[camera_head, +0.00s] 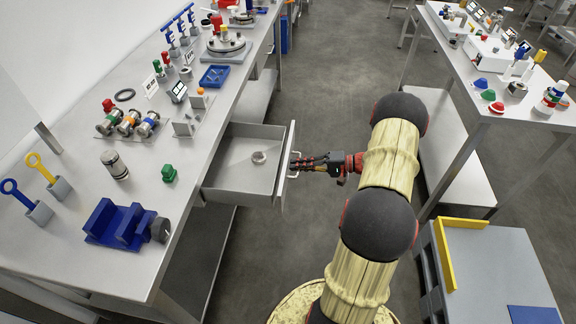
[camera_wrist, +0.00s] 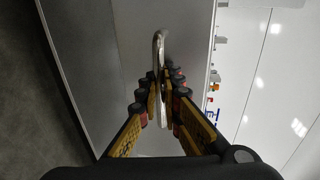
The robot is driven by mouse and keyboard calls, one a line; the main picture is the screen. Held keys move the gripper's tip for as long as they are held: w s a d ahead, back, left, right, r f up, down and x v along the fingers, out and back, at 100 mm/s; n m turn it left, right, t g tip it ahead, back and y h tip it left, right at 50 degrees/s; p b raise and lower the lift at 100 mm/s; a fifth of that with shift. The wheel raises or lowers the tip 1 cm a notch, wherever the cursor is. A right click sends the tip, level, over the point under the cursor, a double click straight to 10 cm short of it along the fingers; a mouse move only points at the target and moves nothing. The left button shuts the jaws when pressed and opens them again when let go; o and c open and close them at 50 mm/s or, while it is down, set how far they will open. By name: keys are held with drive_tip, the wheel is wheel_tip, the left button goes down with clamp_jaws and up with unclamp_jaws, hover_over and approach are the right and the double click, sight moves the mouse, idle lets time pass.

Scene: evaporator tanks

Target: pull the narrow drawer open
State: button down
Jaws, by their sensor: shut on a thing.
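The drawer (camera_head: 240,172) under the left steel bench is pulled well out. A small round metal part (camera_head: 259,157) lies inside it. A bar handle (camera_head: 293,166) stands on its front. My gripper (camera_head: 297,163) reaches in from the right at that handle. In the wrist view the silver handle (camera_wrist: 159,50) runs between the fingers of my gripper (camera_wrist: 163,95), which are shut on it. The drawer front (camera_wrist: 180,25) fills the upper middle of that view. Part of the handle is hidden by the fingers.
The bench top (camera_head: 215,125) holds a blue bracket (camera_head: 118,222), a green knob (camera_head: 168,173) and several fittings. A second bench (camera_head: 470,90) stands at the right, with a grey cart (camera_head: 495,265) in front. Open floor lies between the benches.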

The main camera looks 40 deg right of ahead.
drive_tip(key=shift+s+d, duration=0.2)
drive_tip(key=c, duration=2.3)
unclamp_jaws()
drive_tip(key=v, duration=1.2)
drive_tip(key=shift+f, duration=0.1)
